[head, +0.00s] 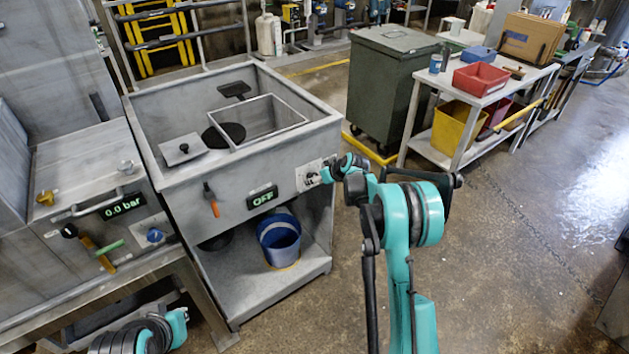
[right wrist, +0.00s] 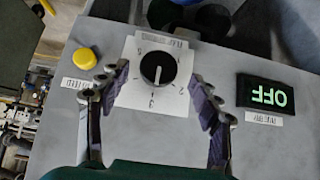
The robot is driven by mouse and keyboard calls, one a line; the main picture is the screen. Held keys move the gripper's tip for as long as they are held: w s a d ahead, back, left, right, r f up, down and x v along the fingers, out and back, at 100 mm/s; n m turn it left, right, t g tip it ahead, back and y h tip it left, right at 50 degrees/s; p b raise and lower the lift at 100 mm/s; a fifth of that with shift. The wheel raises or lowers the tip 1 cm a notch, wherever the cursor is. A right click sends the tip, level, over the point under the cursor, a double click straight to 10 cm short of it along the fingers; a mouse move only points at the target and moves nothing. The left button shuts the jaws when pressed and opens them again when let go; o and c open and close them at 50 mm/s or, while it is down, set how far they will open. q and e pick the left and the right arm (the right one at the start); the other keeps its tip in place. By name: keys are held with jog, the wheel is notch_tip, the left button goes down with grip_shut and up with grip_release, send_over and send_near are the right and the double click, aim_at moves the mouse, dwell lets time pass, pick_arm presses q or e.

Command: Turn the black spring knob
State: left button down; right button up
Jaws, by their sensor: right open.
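The black spring knob (right wrist: 158,70) is a round dial with a white pointer line, on a white plate with numbers that appear upside down in the right wrist view. In the head view its white plate (head: 306,178) is on the front right of the grey metal sink-like unit, and the arm partly hides it. My right gripper (right wrist: 163,95) is open, with one finger on each side of the knob and visible gaps to it. It also shows in the head view (head: 327,174) at the panel.
A yellow button (right wrist: 84,59) and a green OFF display (right wrist: 265,95) flank the knob. A blue bucket (head: 279,240) sits on the lower shelf.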

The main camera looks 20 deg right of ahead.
jog(key=x, duration=0.4)
jog(key=shift+b, duration=0.4)
jog(key=c, duration=1.2)
jog(key=shift+o, duration=0.2)
jog(key=shift+d, duration=0.1)
